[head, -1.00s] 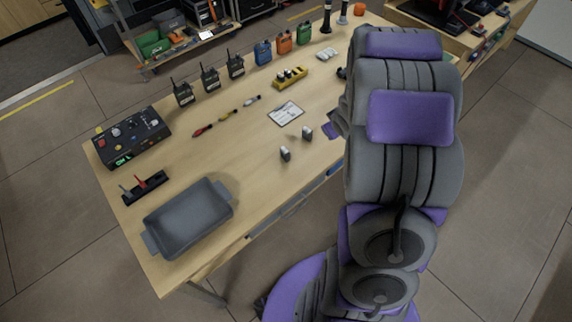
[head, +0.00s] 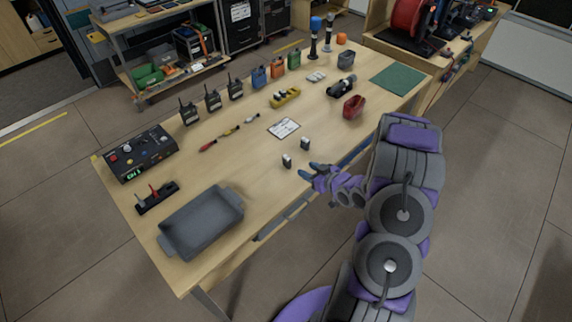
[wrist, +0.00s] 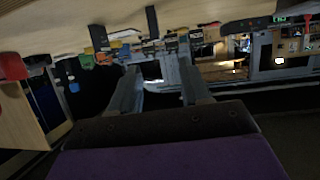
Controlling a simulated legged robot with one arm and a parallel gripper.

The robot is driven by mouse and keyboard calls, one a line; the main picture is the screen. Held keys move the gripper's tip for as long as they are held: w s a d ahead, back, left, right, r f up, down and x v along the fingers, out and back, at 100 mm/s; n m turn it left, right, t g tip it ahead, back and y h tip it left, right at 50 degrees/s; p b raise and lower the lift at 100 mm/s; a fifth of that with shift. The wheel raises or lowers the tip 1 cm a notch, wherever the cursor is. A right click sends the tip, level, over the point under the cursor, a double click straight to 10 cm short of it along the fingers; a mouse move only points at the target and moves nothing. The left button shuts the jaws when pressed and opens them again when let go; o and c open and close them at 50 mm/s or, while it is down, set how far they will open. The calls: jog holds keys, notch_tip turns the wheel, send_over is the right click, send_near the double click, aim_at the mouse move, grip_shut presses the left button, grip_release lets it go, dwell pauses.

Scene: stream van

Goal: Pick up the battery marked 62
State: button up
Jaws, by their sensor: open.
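Two small dark batteries stand upright on the wooden table in the head view, one nearer the tray (head: 287,160) and one a little farther back to the right (head: 305,143). Their numbers are too small to read, so I cannot tell which is 62. My gripper (head: 306,170) is open and empty at the table's front edge, just right of and close to the batteries. In the wrist view my gripper's (wrist: 158,78) two fingers are apart with nothing between them. That view looks upside down; two dark upright shapes at its top appear to be the batteries.
A grey tray (head: 170,243) sits at the table's front left. A white card (head: 284,128) lies behind the batteries. A red bin (head: 353,107), yellow holder (head: 285,98) and several radios (head: 213,101) stand farther back. The tabletop around the batteries is mostly clear.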

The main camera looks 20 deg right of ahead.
aim_at(289, 159)
jog(key=x, duration=0.3)
jog(key=b+x, duration=0.1)
jog(key=x, duration=0.1)
jog(key=d+x, duration=0.1)
jog(key=x, duration=0.2)
jog(key=shift+w+f, duration=0.35)
jog(key=shift+f, duration=0.1)
jog(key=shift+w+a+f+b, duration=0.1)
jog(key=shift+w+a+b, duration=0.2)
jog(key=shift+w+a, duration=0.2)
jog(key=b+x, duration=0.1)
jog(key=x, duration=0.2)
jog(key=shift+w, duration=0.35)
jog(key=shift+w+d+f, duration=0.1)
jog(key=shift+w+f, duration=0.2)
jog(key=shift+w, duration=0.15)
jog(key=shift+r, duration=0.1)
grip_shut()
